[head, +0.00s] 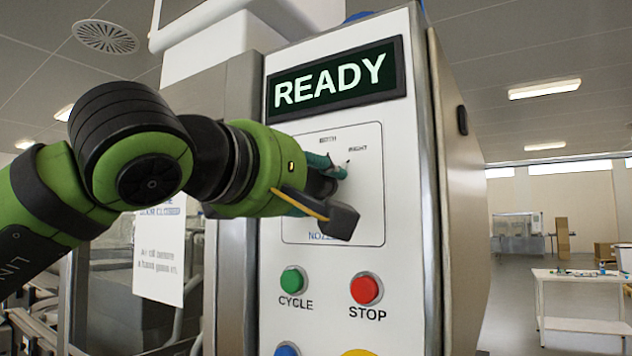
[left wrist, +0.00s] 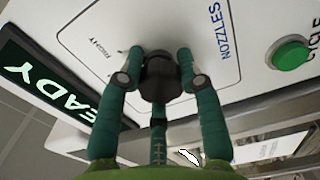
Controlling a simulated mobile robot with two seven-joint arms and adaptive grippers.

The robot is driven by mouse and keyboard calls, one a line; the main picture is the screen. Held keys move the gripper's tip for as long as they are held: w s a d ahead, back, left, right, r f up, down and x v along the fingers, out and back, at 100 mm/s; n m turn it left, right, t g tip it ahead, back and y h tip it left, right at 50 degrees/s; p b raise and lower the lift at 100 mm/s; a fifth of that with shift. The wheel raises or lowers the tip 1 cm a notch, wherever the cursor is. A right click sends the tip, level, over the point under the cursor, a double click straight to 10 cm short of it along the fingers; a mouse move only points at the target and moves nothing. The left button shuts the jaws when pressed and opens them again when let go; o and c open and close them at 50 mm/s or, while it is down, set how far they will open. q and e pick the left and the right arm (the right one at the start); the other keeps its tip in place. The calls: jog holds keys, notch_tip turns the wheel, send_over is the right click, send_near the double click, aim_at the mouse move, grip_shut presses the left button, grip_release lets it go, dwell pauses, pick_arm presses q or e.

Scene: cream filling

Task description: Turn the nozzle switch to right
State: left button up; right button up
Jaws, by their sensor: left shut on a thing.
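The nozzle switch is a round black knob (left wrist: 160,80) on the white panel in the left wrist view. My left gripper (left wrist: 160,64) is shut on it, with one teal finger on each side. In the head view my left gripper (head: 334,172) is against the panel and largely hides the switch. The label RIGHT (head: 358,149) shows just beyond the fingers, and a partly covered label that seems to read BOTH (head: 328,140) is above. I cannot tell which way the switch points. My right gripper is not in view.
A lit display (head: 338,80) reading READY is above the switch. A green CYCLE button (head: 293,280) and a red STOP button (head: 366,289) are below it. A paper notice (head: 160,250) hangs at the left. A white table (head: 582,277) stands far off at the right.

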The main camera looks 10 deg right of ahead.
pick_arm(q)
jog(key=shift+w+f, duration=0.1)
jog(key=o, duration=1.2)
jog(key=shift+w+a, duration=0.1)
jog(key=shift+c, duration=0.2)
jog(key=shift+s+a, duration=0.2)
jog(key=shift+s, duration=0.05)
jog(key=v, duration=1.1)
jog(key=shift+a, duration=0.15)
jog(key=shift+s, duration=0.1)
